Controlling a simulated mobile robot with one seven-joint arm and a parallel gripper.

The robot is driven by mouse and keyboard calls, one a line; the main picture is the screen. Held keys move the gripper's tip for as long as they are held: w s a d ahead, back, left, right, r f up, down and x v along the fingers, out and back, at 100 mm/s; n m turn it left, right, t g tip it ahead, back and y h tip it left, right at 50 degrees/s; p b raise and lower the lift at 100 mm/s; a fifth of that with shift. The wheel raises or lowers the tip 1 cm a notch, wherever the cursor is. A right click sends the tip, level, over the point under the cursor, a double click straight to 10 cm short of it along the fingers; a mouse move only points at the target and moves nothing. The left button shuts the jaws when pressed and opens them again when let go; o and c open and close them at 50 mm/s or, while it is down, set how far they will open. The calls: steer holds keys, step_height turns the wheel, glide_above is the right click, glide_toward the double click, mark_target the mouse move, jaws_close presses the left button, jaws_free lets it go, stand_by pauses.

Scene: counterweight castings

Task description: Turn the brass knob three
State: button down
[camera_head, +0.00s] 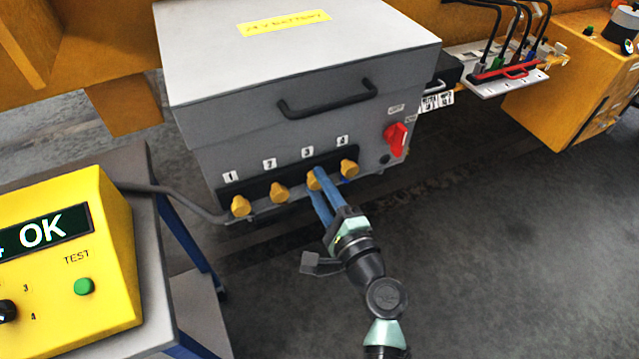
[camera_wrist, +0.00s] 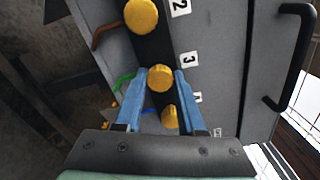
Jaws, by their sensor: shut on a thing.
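A grey battery box has a row of brass-coloured knobs on a black strip, under labels 1, 2, 3 and 4. Brass knob three (camera_head: 313,181) is below label 3, partly covered by my gripper (camera_head: 319,176). In the wrist view, knob three (camera_wrist: 160,78) sits between the two blue fingertips of my gripper (camera_wrist: 160,74), which is shut on it. Knob two (camera_wrist: 141,16) is at the top of that view. Knob four (camera_wrist: 170,115) shows between the fingers, partly hidden. In the head view, knobs one (camera_head: 240,206) and two (camera_head: 280,193) are left of my gripper, and knob four (camera_head: 349,168) is right.
A black handle (camera_head: 328,101) and a red rotary switch (camera_head: 396,138) are on the box front. A yellow tester (camera_head: 70,262) with a display reading "OK" and a green button (camera_head: 84,287) stands on a bench at left. The floor at right is clear.

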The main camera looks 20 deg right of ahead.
steer(key=shift+m, duration=0.3)
steer(key=c, duration=0.5)
jaws_free()
steer(key=s+b, duration=0.1)
steer(key=s, duration=1.2)
steer(key=shift+d+b, duration=0.25)
steer(key=shift+b, duration=0.1)
steer(key=shift+s+f, duration=0.1)
